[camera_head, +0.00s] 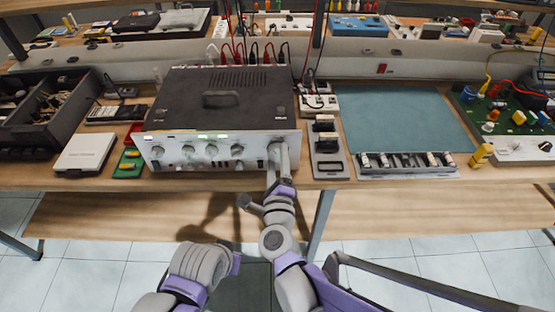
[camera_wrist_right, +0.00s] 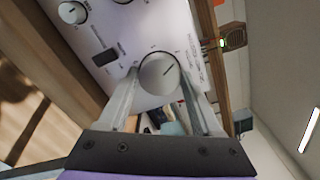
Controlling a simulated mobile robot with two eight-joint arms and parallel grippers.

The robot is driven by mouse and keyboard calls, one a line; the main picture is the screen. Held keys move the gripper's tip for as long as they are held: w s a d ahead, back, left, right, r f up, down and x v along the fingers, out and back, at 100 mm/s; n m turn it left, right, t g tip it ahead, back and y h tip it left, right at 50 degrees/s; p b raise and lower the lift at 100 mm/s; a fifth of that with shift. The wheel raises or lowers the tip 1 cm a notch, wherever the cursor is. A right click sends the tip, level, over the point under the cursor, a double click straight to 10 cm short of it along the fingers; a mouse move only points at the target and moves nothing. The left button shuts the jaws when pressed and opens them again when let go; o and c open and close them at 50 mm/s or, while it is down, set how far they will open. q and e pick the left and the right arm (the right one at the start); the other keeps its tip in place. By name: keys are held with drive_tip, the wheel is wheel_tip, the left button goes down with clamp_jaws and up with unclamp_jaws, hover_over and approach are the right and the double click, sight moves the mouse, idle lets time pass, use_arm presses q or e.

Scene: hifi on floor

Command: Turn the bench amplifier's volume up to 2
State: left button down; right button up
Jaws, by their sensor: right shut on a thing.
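The bench amplifier (camera_head: 215,100) is a dark box with a silver front panel, standing on the wooden bench at the centre left. My right gripper (camera_head: 277,152) is at the right end of that panel. In the right wrist view its two fingers (camera_wrist_right: 160,76) are shut on the large round volume knob (camera_wrist_right: 158,72), one on each side. A dark pointer line on the knob aims to the upper right in that view. Scale figures around the knob are too small to read. In the head view the fingers largely hide the knob. My left gripper is not in view.
Several smaller knobs (camera_head: 211,150) line the panel to the left. A grey slotted holder (camera_head: 330,166) stands close right of the amplifier. A teal mat (camera_head: 405,118) lies clear further right. A white box (camera_head: 85,153) sits at the left. Cables rise behind the amplifier.

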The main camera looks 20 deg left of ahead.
idle(0.4)
drive_tip(key=o, duration=1.4)
drive_tip(key=v, duration=1.1)
drive_tip(key=shift+w+r, duration=0.1)
